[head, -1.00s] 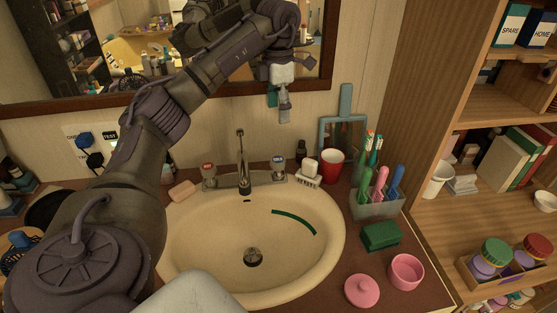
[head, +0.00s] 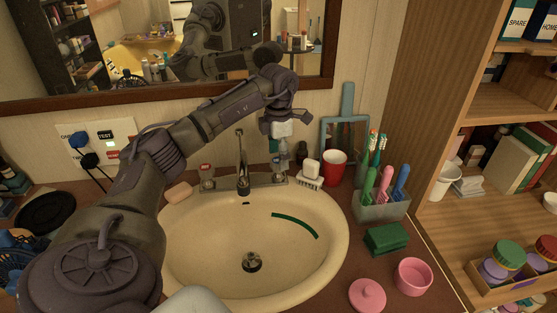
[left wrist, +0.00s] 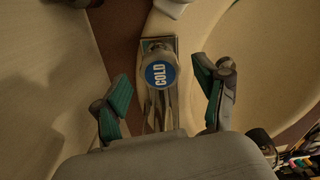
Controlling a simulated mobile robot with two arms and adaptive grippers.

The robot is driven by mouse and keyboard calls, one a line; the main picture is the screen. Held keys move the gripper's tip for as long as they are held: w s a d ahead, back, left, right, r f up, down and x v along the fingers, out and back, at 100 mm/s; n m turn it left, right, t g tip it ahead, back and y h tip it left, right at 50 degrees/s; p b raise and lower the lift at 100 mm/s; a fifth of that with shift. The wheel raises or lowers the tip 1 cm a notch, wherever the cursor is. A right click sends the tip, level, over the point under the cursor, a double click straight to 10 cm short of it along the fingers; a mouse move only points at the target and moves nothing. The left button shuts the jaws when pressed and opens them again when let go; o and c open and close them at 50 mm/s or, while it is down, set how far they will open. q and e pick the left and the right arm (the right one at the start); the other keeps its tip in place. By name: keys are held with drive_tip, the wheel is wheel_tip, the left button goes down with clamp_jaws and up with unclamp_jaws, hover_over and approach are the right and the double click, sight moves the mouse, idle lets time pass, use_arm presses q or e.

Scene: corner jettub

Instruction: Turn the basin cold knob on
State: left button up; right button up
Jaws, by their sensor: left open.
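The basin cold knob (left wrist: 159,74) shows in the left wrist view as a round metal knob with a blue cap marked COLD. It lies between the two open, green-padded fingers of my left gripper (left wrist: 168,98), with a gap on each side. In the head view my left gripper (head: 277,158) points down over the right end of the faucet and hides most of the cold knob. The basin faucet (head: 242,165) stands at the back of the cream basin (head: 200,235). The red-capped hot knob (head: 206,176) is at the faucet's left end. My right gripper is not in view.
The mirror (head: 150,50) is behind.

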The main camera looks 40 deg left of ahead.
use_arm(q)
drive_tip(key=shift+f, duration=0.9)
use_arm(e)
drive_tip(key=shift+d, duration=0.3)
use_arm(q)
drive_tip(key=shift+c, duration=0.4)
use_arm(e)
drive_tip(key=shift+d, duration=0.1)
use_arm(q)
drive_tip(key=c, duration=1.1)
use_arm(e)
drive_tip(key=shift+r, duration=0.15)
